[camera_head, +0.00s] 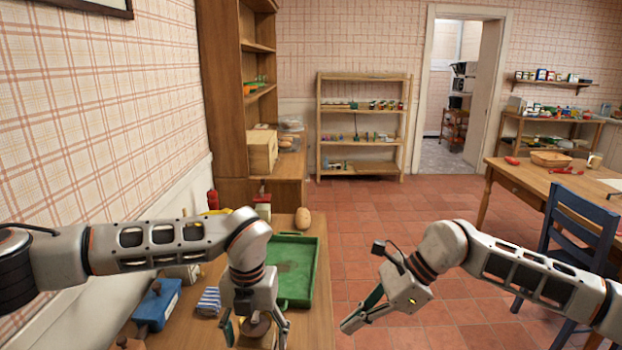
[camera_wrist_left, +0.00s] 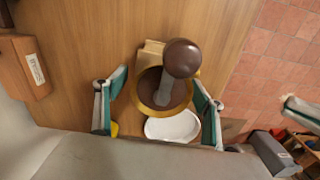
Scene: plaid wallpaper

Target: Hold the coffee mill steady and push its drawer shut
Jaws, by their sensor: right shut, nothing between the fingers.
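The coffee mill (camera_wrist_left: 158,92) stands on the wooden tabletop in the left wrist view, with a brown bowl, a brass-coloured rim, a crank and a dark brown knob. In the head view the mill (camera_head: 255,328) is mostly hidden by my left gripper (camera_head: 257,336). My left gripper is open above the mill, with one finger (camera_wrist_left: 160,80) on each side of it; I cannot tell whether either touches. The mill's drawer cannot be made out. My right gripper (camera_head: 362,312) is shut and empty, right of the table and apart from the mill.
A green tray (camera_head: 297,262) lies behind the mill, with a potato-like thing (camera_head: 303,217) beyond it. A blue box (camera_head: 157,304) and a striped cloth (camera_head: 208,301) are at the left. A white oval thing (camera_wrist_left: 173,126) lies beside the mill.

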